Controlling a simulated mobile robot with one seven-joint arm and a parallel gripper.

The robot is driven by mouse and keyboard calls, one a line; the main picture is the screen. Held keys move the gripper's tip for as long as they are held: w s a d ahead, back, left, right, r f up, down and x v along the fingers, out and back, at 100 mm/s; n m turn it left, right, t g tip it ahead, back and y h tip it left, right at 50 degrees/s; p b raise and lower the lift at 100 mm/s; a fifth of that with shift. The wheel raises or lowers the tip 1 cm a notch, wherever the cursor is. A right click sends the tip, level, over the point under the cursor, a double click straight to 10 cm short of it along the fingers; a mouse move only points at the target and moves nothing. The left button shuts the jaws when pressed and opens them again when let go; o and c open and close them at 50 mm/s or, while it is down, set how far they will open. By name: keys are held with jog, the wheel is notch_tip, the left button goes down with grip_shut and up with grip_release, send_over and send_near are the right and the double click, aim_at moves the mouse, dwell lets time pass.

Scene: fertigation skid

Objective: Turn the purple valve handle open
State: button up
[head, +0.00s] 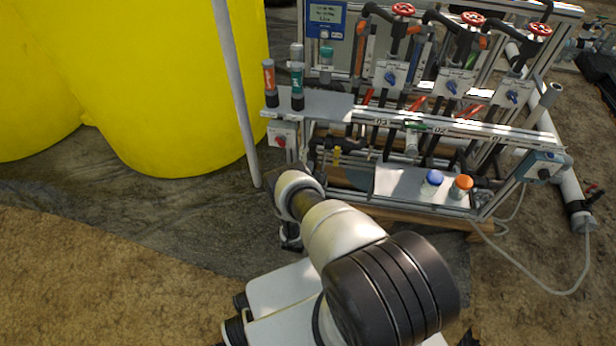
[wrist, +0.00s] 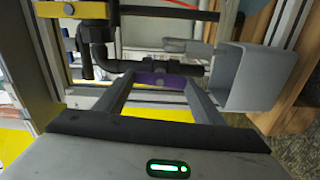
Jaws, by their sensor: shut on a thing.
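The purple valve handle (wrist: 153,78) shows in the wrist view, beneath a black pipe with fittings. My gripper (wrist: 159,81) has one finger on each side of it and is shut on it. The handle lies roughly across the picture between the fingertips; part of it is hidden by the fingers and the pipe. In the head view my arm reaches the near left end of the skid, and my own arm hides the gripper and the handle.
A grey square tube end (wrist: 258,78) is close to the right finger. The skid (head: 480,128) carries several pipes, red handwheels and blue knobs. A blue-capped bottle (head: 432,183) and an orange-capped one (head: 461,187) stand on its lower shelf. Yellow tanks (head: 170,80) stand left.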

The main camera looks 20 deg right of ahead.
jog(key=shift+n, duration=0.6)
jog(key=o, duration=1.1)
jog(key=shift+c, duration=0.2)
jog(key=shift+s, duration=0.15)
